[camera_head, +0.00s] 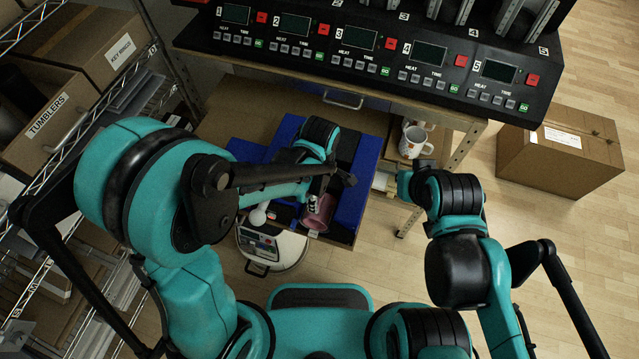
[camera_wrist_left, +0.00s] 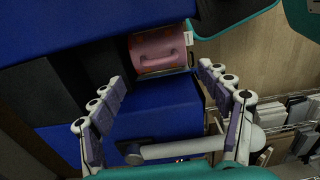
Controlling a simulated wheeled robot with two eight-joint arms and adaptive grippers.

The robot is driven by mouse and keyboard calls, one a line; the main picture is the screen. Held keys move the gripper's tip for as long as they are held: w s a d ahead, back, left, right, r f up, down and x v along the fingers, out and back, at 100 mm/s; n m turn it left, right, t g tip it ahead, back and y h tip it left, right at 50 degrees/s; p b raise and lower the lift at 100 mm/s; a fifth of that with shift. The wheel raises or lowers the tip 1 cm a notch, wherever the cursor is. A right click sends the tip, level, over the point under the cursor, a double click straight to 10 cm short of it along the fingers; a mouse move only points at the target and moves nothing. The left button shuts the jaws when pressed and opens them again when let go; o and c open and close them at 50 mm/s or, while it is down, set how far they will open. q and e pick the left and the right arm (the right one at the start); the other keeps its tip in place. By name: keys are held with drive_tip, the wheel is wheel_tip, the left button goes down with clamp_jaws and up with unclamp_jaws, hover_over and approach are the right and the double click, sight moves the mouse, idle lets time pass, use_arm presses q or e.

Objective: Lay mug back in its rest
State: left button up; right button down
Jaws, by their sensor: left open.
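The pink mug (camera_head: 320,214) lies on its side at the front of the blue press (camera_head: 352,199). In the left wrist view the mug (camera_wrist_left: 158,50) shows its handle facing me, set between the blue parts. My left gripper (camera_wrist_left: 162,76) is open in that view, with its purple-padded fingers spread on either side of the line to the mug. It is empty and appears apart from the mug. In the head view the left arm hides much of the press and most of this gripper.
A white lever with a round knob (camera_head: 258,215) juts out at the press's left; a white bar (camera_wrist_left: 185,148) crosses low in the wrist view. A white patterned mug (camera_head: 414,141) stands right of the press. Shelves with boxes (camera_head: 50,120) crowd the left. A control panel (camera_head: 370,50) spans the back.

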sight(320, 201)
use_arm(q)
wheel_tip(320, 201, down, 5)
drive_tip(key=shift+w+f+b, duration=0.1)
drive_tip(key=shift+b, duration=0.65)
drive_tip(key=c, duration=1.7)
drive_tip(key=shift+r, duration=0.2)
drive_tip(key=shift+s+a+r+b, duration=0.1)
drive_tip(key=shift+s+a, duration=0.6)
drive_tip(key=shift+s, duration=1.45)
drive_tip(key=shift+s+a+f+b, duration=0.15)
drive_tip(key=shift+s+a, duration=0.5)
drive_tip(key=shift+s, duration=1.5)
drive_tip(key=shift+s+a+r+b, duration=0.15)
drive_tip(key=shift+s+a, duration=0.55)
drive_tip(key=shift+s, duration=1.45)
